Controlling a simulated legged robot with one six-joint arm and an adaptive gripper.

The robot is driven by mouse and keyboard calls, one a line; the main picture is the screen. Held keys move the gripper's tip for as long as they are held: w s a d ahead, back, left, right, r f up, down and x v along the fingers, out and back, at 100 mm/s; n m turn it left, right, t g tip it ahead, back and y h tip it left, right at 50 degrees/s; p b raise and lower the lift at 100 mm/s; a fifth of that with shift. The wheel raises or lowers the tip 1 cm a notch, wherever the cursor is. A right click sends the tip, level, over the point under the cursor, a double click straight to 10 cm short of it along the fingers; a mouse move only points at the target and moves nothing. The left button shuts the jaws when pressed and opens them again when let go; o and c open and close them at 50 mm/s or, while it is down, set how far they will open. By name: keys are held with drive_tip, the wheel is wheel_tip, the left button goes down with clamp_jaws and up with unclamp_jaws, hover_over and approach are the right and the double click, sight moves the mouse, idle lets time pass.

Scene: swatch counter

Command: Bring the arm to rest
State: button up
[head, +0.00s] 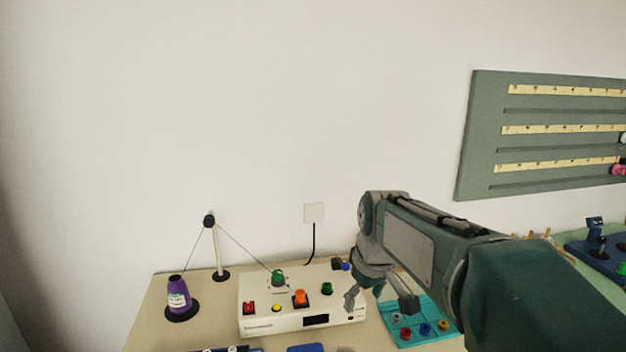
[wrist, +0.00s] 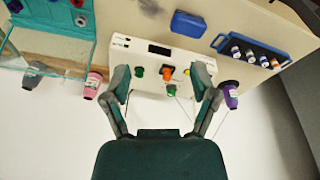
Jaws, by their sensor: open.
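My gripper (head: 380,299) hangs from my arm, which reaches in from the right in the head view. Its two fingers are spread with nothing between them. It is above the counter (head: 150,318), over the right end of a white machine (head: 262,318) with coloured buttons and knobs. The wrist view shows the open fingers (wrist: 162,82) in front of the same machine (wrist: 142,49), apart from each other. My arm hides part of the counter's right side in the head view.
A purple thread cone (head: 178,294) stands left of the machine, near a thread post (head: 217,250). A teal tray (head: 443,332) holding several spools is to the right. A blue rack (wrist: 237,42) of spools and a pink cone (wrist: 93,86) show in the wrist view. A grey board (head: 483,125) hangs on the wall.

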drive_tip(key=s+d+f+m+t, duration=0.1)
drive_tip(key=s+d+m, duration=0.2)
drive_tip(key=s, duration=0.8)
drive_tip(key=s+d+f+m+t, duration=0.1)
drive_tip(key=s+d+m+t, duration=0.1)
drive_tip(key=s, duration=0.9)
drive_tip(key=shift+d+f+m+h, duration=0.4)
drive_tip(key=shift+d+m, duration=0.2)
